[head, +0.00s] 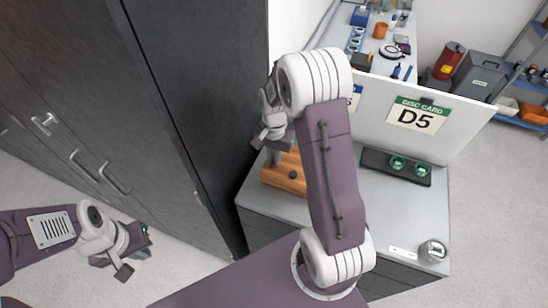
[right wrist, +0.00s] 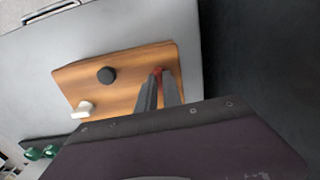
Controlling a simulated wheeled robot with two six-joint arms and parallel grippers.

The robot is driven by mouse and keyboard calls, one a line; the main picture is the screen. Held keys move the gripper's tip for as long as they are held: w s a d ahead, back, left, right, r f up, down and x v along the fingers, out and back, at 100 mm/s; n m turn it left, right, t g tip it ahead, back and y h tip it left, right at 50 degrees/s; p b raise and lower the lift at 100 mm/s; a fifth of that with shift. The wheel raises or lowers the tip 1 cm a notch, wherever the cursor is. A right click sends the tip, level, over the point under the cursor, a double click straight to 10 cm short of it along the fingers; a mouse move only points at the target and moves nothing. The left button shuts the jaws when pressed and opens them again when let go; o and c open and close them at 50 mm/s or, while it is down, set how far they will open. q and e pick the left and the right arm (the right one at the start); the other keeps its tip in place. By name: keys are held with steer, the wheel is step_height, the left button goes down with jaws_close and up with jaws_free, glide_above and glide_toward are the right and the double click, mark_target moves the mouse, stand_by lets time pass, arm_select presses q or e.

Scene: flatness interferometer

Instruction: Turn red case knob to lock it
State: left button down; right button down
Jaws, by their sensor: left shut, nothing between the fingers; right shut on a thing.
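The wooden case (head: 290,174) stands on the grey cabinet top in the head view, partly hidden behind my right arm. In the right wrist view the wooden case (right wrist: 133,62) shows a black round knob (right wrist: 107,75), a white knob (right wrist: 83,109) and a small red knob (right wrist: 157,71). My right gripper (right wrist: 160,82) is shut on the red knob, and its fingers hide most of it. In the head view my right gripper (head: 274,152) is over the case. My left gripper (head: 134,263) is shut and empty, low at the left, away from the case.
A dark tray (head: 376,158) with green round pieces lies right of the case. A white panel with a D5 card (head: 417,116) stands behind it. A round metal piece (head: 433,251) sits at the front right. Tall dark cabinets (head: 110,100) line the left.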

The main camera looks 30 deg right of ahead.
steer(key=c, duration=1.5)
jaws_free()
steer(key=shift+r, duration=0.15)
step_height(320, 180, up, 9)
steer(key=shift+b, duration=0.3)
